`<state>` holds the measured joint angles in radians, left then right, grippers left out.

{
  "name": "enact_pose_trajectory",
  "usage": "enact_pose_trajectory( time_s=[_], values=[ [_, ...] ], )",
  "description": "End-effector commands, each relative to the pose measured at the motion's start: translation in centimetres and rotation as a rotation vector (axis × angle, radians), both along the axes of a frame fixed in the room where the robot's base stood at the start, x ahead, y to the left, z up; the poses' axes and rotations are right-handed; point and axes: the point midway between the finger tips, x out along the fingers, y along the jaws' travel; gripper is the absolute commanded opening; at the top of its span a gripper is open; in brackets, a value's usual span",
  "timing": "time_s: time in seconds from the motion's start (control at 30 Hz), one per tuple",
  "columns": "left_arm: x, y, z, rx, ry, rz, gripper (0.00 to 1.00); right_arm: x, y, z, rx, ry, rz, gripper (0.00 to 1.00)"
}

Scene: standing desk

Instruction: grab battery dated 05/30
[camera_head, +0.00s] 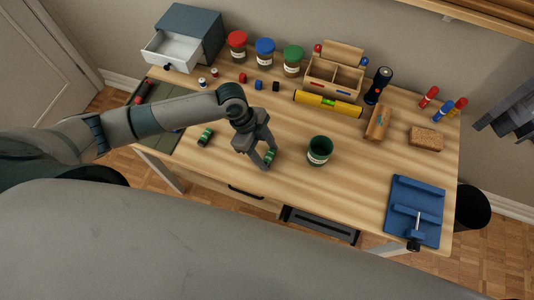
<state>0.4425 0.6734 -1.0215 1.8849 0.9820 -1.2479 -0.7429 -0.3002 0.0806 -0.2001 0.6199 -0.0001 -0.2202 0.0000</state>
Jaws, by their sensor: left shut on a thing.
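My left gripper (266,160) points down at the desk's front middle. It is shut on a small green battery (271,155), which shows between its fingers close to the desktop. Another green and dark battery (205,136) lies on the desk to the left of the gripper, near the grey-green mat. The dates on the batteries are too small to read. My right gripper is not in view.
A dark green cup (319,150) stands just right of the gripper. A yellow level (328,105), wooden organizer (333,78), lidded jars (265,50) and open-drawer box (173,50) line the back. A blue fixture (402,226) sits front right.

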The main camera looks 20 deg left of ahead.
Motion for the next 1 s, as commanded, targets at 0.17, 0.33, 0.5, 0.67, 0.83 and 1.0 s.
enact_pose_trajectory(
  time_s=[0.17,0.33,0.5,0.67,0.83,1.0],
  values=[
    [0.1,0.0,1.3,-0.001,-0.003,-0.001,0.27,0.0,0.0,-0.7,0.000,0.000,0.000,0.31],
    [0.1,0.0,3.8,-0.002,-0.005,-0.003,0.27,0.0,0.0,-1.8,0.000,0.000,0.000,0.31],
    [-1.9,-3.0,5.6,-0.005,-0.003,-0.006,0.27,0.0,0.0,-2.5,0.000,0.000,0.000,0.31],
    [-3.6,-5.6,7.6,-0.006,-0.005,-0.005,0.27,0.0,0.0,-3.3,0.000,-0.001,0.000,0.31],
    [-5.2,-7.8,9.3,-0.004,-0.003,-0.004,0.27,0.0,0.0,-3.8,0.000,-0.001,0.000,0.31],
    [-6.2,-9.2,10.3,-0.002,-0.001,-0.002,0.27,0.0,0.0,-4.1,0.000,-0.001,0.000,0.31]
  ],
)
